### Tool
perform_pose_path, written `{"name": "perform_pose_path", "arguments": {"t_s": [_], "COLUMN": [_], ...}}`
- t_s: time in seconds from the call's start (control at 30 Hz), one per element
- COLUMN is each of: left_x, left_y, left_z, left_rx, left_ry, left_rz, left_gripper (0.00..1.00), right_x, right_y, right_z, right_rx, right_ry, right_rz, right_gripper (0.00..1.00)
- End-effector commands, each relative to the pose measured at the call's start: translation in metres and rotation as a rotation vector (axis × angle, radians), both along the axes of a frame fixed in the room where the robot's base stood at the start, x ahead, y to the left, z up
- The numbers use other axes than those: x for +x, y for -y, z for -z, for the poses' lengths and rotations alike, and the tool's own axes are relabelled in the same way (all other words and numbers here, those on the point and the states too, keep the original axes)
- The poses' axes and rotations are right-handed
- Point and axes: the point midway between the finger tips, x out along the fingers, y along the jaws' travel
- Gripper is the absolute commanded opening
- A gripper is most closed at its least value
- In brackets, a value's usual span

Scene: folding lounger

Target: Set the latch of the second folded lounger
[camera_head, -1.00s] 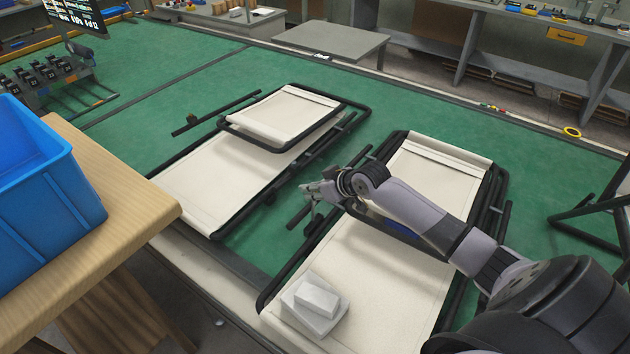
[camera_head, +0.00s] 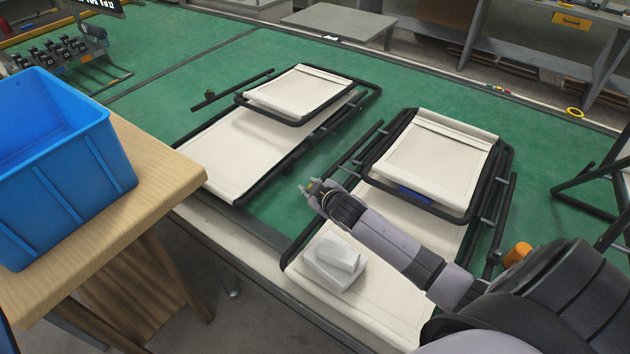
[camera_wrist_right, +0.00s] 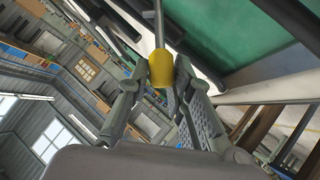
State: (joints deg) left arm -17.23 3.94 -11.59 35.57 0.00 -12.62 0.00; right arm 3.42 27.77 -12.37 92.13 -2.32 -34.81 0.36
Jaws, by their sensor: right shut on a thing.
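The right folded lounger (camera_head: 380,270) lies on the green mat, with cream fabric and a black frame. Its folded upper section (camera_head: 435,160) lies flat over the far part. My right gripper (camera_head: 314,190) is at this lounger's left rail. In the right wrist view, my right gripper (camera_wrist_right: 160,75) is shut on a yellow-capped latch lever (camera_wrist_right: 162,66), whose thin metal rod runs up from the cap. The lever is mostly hidden by the gripper in the head view. The left folded lounger (camera_head: 235,150) lies beside it, with a small brownish knob (camera_head: 210,93) at its side rail. My left gripper is not in view.
A grey-white block (camera_head: 335,262) rests on the right lounger's near end. A blue crate (camera_head: 75,190) stands on a wooden table (camera_head: 165,190) at the left. An orange cylinder (camera_head: 517,254) shows at the right lounger's right side, partly behind my arm. Green mat lies clear between the loungers.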

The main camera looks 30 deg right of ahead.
Motion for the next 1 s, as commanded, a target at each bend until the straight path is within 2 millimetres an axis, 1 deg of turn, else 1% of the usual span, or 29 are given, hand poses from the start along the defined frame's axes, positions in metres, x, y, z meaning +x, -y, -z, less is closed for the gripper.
{"name": "perform_pose_path", "arguments": {"t_s": [0.03, 0.1, 0.3, 0.6, 0.63, 0.9, 1.0], "left_x": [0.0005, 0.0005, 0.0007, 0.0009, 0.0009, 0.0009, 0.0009], "left_y": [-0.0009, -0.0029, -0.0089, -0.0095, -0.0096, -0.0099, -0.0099], "left_z": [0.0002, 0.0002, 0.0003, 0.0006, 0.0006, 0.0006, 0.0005], "left_rx": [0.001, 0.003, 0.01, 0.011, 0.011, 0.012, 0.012], "left_ry": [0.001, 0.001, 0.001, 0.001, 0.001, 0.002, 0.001], "left_rz": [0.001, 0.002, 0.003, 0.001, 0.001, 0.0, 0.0], "left_gripper": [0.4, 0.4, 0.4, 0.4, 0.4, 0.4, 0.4], "right_x": [-0.0033, -0.0041, -0.0054, -0.007, -0.0071, -0.007, -0.0061], "right_y": [-0.0031, -0.0043, -0.006, -0.0069, -0.0071, -0.0059, -0.0055], "right_z": [0.0071, 0.009, 0.0123, 0.0156, 0.0159, 0.0153, 0.0137], "right_rx": [0.009, 0.009, 0.008, 0.009, 0.009, 0.007, 0.006], "right_ry": [-0.012, -0.012, -0.015, -0.022, -0.022, -0.022, -0.019], "right_rz": [0.002, 0.002, 0.002, 0.001, 0.001, 0.003, 0.002], "right_gripper": [0.0, 0.0, 0.0, 0.0, 0.21, 0.39, 0.4]}}
